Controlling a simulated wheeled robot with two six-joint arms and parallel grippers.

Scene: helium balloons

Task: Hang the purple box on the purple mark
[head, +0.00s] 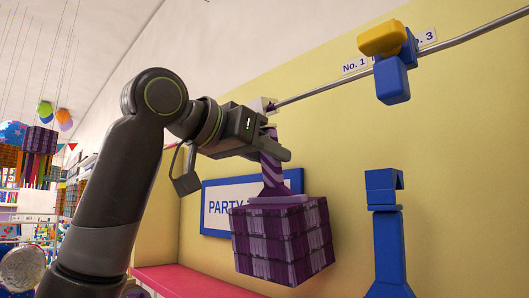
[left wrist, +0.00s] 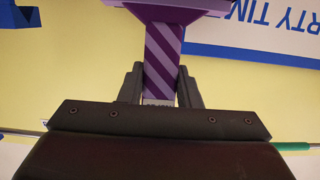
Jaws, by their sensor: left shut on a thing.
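The purple box (head: 282,240) is a plaid cube with a purple striped upright strap (head: 271,170) on its top. My left gripper (head: 275,152) is shut on this strap, and the box hangs below it, clear of any surface I can see. In the left wrist view the striped strap (left wrist: 164,55) stands between the two fingers of my left gripper (left wrist: 160,82). A metal rail (head: 458,37) runs along the yellow wall, above and to the right of the gripper. My right gripper is not in view.
A blue hanger with a yellow block (head: 382,40) sits on the rail. A blue post (head: 385,225) stands at the right. A "PARTY" sign (head: 217,216) is on the wall behind the box, above a pink bench (head: 190,281). Balloons (head: 46,110) float at the far left.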

